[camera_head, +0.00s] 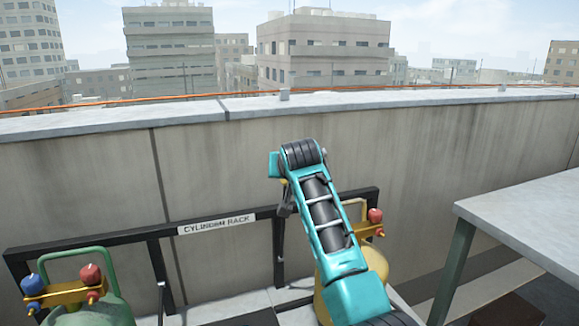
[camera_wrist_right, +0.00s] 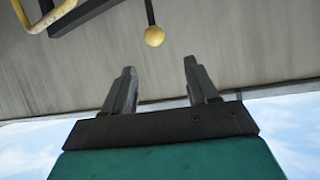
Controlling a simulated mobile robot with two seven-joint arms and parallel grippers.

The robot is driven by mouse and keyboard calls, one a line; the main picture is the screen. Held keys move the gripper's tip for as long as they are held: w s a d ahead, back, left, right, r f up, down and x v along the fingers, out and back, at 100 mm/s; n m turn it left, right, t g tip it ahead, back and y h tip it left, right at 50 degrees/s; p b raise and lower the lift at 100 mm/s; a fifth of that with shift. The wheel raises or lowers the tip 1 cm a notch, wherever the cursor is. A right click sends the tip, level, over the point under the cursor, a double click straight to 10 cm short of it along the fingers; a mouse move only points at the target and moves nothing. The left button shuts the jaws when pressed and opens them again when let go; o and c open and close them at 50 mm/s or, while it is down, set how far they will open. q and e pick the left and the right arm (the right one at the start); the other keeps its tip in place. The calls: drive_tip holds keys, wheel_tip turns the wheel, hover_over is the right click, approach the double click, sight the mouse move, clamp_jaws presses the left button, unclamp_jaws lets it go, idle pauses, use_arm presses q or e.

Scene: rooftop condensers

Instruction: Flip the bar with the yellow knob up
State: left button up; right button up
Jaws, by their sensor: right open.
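The round yellow knob (camera_wrist_right: 154,36) shows in the right wrist view, on the end of a thin dark bar (camera_wrist_right: 149,12) that runs out of the picture's top edge. My right gripper (camera_wrist_right: 160,66) is open and empty. The knob stands beyond its two fingertips, in line with the gap between them and apart from both. In the head view my right arm reaches over the cylinder rack (camera_head: 112,237) toward the wall and hides much of the gripper. I cannot clearly tell the bar there. My left gripper is not in view.
A green cylinder (camera_head: 90,315) with red and blue knobs stands at the left. A yellow cylinder (camera_head: 372,262) stands partly behind my arm. A concrete parapet wall (camera_head: 80,180) closes the back. A grey table (camera_head: 530,215) stands at the right.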

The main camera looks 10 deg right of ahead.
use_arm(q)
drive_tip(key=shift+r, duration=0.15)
use_arm(e)
drive_tip(key=shift+v, duration=1.6)
drive_tip(key=s+d+f+n+p, duration=0.1)
drive_tip(key=s+d+f+p, duration=0.1)
drive_tip(key=s+f, duration=0.65)
drive_tip(key=s+d+f+n+p, duration=0.1)
drive_tip(key=s+d+f, duration=0.15)
drive_tip(key=f, duration=1.05)
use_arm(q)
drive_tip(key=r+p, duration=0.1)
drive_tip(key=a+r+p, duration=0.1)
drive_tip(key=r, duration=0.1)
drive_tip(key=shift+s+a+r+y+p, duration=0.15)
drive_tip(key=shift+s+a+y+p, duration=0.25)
use_arm(e)
drive_tip(key=s+f+n+y, duration=0.1)
drive_tip(key=s+f, duration=0.3)
drive_tip(key=s, duration=0.9)
drive_tip(key=s+f+n+g+y, duration=0.1)
drive_tip(key=s+f, duration=0.3)
drive_tip(key=s, duration=0.9)
drive_tip(key=shift+s+a+f+n+y, duration=0.3)
drive_tip(key=shift+s+a+f+y, duration=0.1)
drive_tip(key=shift+a+y, duration=0.1)
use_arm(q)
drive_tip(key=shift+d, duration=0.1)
